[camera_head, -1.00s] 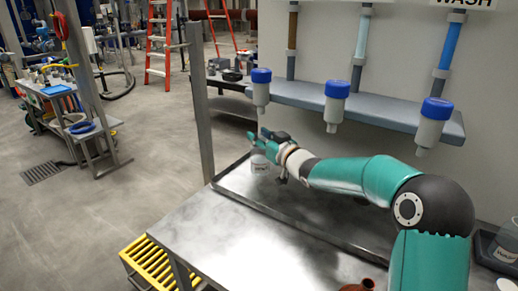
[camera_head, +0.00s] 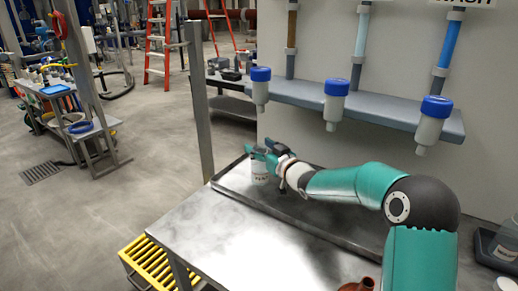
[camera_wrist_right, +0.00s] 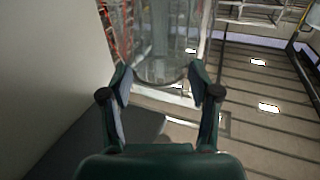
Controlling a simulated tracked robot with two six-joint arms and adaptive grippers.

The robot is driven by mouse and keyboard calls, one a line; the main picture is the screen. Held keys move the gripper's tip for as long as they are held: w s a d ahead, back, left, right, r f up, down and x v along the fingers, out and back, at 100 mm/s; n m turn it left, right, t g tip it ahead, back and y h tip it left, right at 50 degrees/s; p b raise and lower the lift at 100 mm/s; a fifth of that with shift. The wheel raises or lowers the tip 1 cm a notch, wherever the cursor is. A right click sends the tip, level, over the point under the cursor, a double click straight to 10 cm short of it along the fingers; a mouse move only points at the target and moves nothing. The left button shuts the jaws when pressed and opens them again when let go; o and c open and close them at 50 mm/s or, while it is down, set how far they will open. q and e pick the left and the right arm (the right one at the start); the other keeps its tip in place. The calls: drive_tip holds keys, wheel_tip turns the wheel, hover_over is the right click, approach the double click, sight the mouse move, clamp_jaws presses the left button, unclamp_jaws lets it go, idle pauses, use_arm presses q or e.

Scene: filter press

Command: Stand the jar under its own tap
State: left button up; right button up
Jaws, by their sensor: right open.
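The clear jar with a white label (camera_head: 260,178) stands upright at the far left end of the dark tray, below the left blue-capped tap (camera_head: 260,92). Its label is too small to read. My right gripper (camera_head: 262,153) is open, with its fingers around the jar's upper part. In the right wrist view the clear jar (camera_wrist_right: 160,55) shows between and beyond the open fingertips; I cannot tell whether they touch it. The middle tap (camera_head: 336,105) and right tap (camera_head: 432,128) hang from the same grey shelf. My left gripper is not in view.
The dark tray (camera_head: 232,196) has a raised rim and lies on a metal table (camera_head: 215,230). A brown funnel-like piece (camera_head: 358,286) is at the bottom edge. A dark bin (camera_head: 490,245) stands at right. Brown, pale and blue tubes rise above the taps.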

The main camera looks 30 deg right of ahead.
drive_tip(key=shift+r, duration=0.15)
drive_tip(key=shift+s, duration=0.35)
drive_tip(key=s+b, duration=0.1)
drive_tip(key=s, duration=1)
drive_tip(key=shift+s, duration=0.2)
